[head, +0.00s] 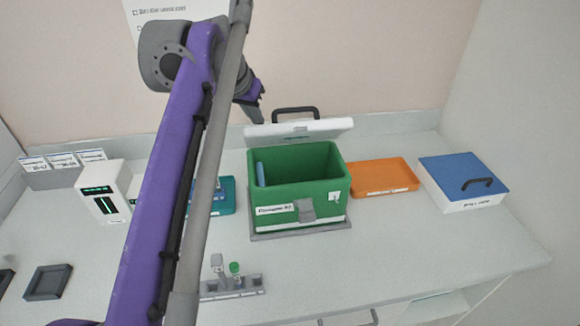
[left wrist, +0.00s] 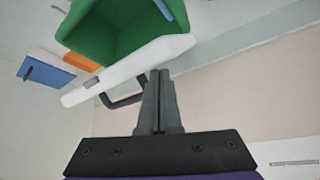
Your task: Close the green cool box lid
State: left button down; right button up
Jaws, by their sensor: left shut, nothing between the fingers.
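The green cool box (head: 300,190) stands open near the back of the counter. Its white lid (head: 299,131) is swung up at the back, with a dark handle (head: 296,112) along its far edge. A blue tube (head: 261,174) stands inside at the left. My left gripper (head: 257,106) is behind and left of the lid. In the left wrist view, my left gripper (left wrist: 160,76) is shut and empty, its fingertips close to the lid (left wrist: 130,70) and beside the handle (left wrist: 122,99). I cannot tell whether they touch. My right gripper is not in view.
An orange tray (head: 384,180) and a white box with blue lid (head: 463,183) stand to the right. A tube rack (head: 236,288) is in front. A white device (head: 101,190) and a dark tray (head: 48,282) are left. The front right counter is clear.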

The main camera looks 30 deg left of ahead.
aim_at(258, 136)
pick_arm(q)
jog(key=shift+s+d+f+b, duration=0.25)
jog(key=shift+d+f+b, duration=0.05)
jog(key=shift+f, duration=0.15)
jog(key=shift+s+d+f+b, duration=0.65)
jog(key=shift+s+d+f, duration=0.15)
jog(key=shift+s+f, duration=0.25)
jog(key=shift+s+d+f+b, duration=0.25)
jog(key=shift+f, duration=0.35)
jog(key=shift+s+d+f+b, duration=0.2)
jog(key=shift+s+f+b, duration=0.1)
jog(key=shift+f, duration=0.25)
jog(key=shift+s+d+f+b, duration=0.25)
jog(key=shift+f, duration=0.45)
notch_tip(258, 136, up, 6)
jog(key=p, duration=0.6)
jog(key=shift+s+d, duration=0.15)
